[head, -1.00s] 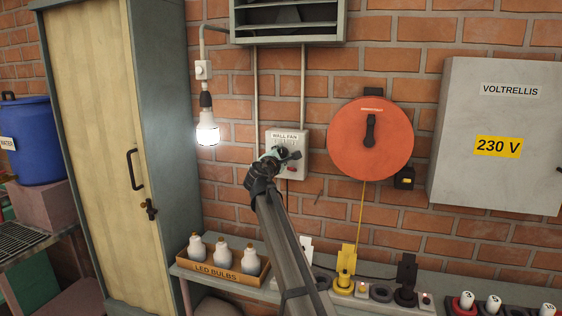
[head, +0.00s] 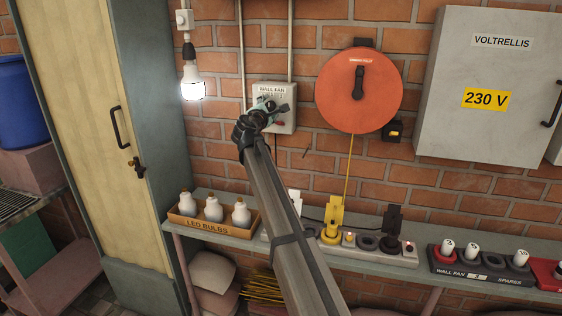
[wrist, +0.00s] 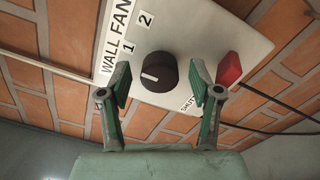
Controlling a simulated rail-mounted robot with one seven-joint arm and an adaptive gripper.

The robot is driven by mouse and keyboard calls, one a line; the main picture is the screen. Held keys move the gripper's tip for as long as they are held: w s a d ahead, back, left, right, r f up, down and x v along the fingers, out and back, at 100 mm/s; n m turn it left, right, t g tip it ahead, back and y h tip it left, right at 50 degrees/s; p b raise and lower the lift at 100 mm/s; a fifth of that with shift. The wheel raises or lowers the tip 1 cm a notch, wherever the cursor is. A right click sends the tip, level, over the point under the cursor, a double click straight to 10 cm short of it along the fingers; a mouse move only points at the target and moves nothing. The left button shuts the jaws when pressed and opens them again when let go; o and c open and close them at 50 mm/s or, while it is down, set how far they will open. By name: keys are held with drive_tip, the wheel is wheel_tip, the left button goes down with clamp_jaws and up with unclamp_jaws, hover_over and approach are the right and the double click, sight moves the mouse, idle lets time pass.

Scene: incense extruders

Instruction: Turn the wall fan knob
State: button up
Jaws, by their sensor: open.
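The wall fan control box (head: 287,93) is a pale box on the brick wall, labelled "WALL FAN". In the wrist view its face (wrist: 205,45) shows the black round knob (wrist: 158,72) with a white pointer mark, the numbers 1 and 2, and a red part (wrist: 229,69) to the right. My gripper (head: 270,108) is at the box in the head view and hides the knob there. In the wrist view my gripper (wrist: 163,84) is open, with one green finger on each side of the knob and gaps to it. Contact with the knob is not visible.
An orange cable reel (head: 359,90) hangs right of the box, beside a grey 230 V cabinet (head: 490,90). A lit bulb (head: 192,86) hangs to the left. Below, a shelf (head: 400,262) holds a box of LED bulbs (head: 213,222) and power strips.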

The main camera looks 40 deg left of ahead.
drive_tip(key=shift+r+n+p, duration=0.15)
drive_tip(key=shift+n+p, duration=0.15)
drive_tip(key=shift+p, duration=0.25)
drive_tip(key=shift+r+n+p, duration=0.2)
drive_tip(key=shift+n+p, duration=0.4)
drive_tip(key=shift+p, duration=0.5)
drive_tip(key=n+p, duration=0.6)
drive_tip(key=p, duration=0.5)
drive_tip(key=shift+n+p, duration=0.3)
drive_tip(key=shift+n, duration=0.1)
drive_tip(key=f+b+v, duration=0.1)
drive_tip(key=b+v, duration=0.5)
drive_tip(key=v, duration=1.2)
drive_tip(key=d+f+m+g+h, duration=0.1)
drive_tip(key=d+f+m, duration=0.3)
drive_tip(key=f, duration=0.4)
drive_tip(key=w+d+f+m+g+h, duration=0.1)
drive_tip(key=d+f+m+g+h, duration=0.1)
drive_tip(key=d+f+m, duration=0.3)
drive_tip(key=d+f+m+g+h, duration=0.1)
drive_tip(key=d+f+m, duration=0.3)
drive_tip(key=f, duration=0.6)
drive_tip(key=shift+w+d+f+m+g+h, duration=0.2)
drive_tip(key=shift+d+f+m+g+h, duration=0.15)
drive_tip(key=shift+g, duration=0.35)
